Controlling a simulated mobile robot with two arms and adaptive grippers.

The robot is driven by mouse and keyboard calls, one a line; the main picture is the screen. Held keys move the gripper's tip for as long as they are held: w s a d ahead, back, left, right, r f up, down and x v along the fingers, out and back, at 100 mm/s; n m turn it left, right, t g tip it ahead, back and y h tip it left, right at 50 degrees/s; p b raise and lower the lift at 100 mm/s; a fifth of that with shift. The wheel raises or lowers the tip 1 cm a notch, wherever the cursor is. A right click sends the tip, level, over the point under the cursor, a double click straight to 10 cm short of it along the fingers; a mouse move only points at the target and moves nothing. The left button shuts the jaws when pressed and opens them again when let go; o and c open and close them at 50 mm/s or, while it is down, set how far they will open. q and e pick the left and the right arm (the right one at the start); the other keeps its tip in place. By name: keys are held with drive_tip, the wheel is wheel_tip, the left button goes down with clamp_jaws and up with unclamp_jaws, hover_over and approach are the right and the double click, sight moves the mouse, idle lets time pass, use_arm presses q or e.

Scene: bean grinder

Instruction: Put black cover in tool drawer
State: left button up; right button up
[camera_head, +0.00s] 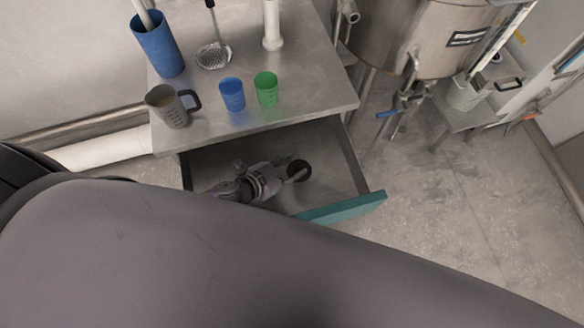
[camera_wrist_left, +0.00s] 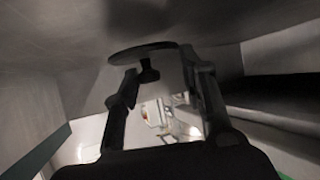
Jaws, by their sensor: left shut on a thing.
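The black cover (camera_head: 299,168) is a small dark round disc inside the open tool drawer (camera_head: 342,207), which has a teal front edge. My left gripper (camera_head: 286,177) is inside the drawer outline, shut on the cover by its stem. In the left wrist view the cover (camera_wrist_left: 143,52) shows as a flat black disc with a short knob, at the tips of the two fingers (camera_wrist_left: 155,78). I cannot tell whether the cover touches the drawer floor. My right gripper is not in view.
The metal table top (camera_head: 310,105) lies above the drawer. It bears a grey mug (camera_head: 168,108), a blue cup (camera_head: 232,94), a green cup (camera_head: 266,88), a tall blue container (camera_head: 158,45) and a strainer (camera_head: 213,55). A steel vessel (camera_head: 400,35) stands at the right. My dark arm link covers the foreground.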

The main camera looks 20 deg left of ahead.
use_arm(q)
drive_tip(key=shift+f, duration=0.65)
drive_tip(key=shift+f, duration=0.25)
drive_tip(key=o, duration=0.9)
drive_tip(key=shift+r, duration=0.1)
drive_tip(key=shift+o, duration=0.2)
drive_tip(key=shift+r, duration=0.25)
drive_tip(key=v, duration=1)
drive_tip(key=shift+s+a, duration=0.15)
drive_tip(key=shift+s, duration=0.05)
drive_tip(key=shift+v, duration=0.75)
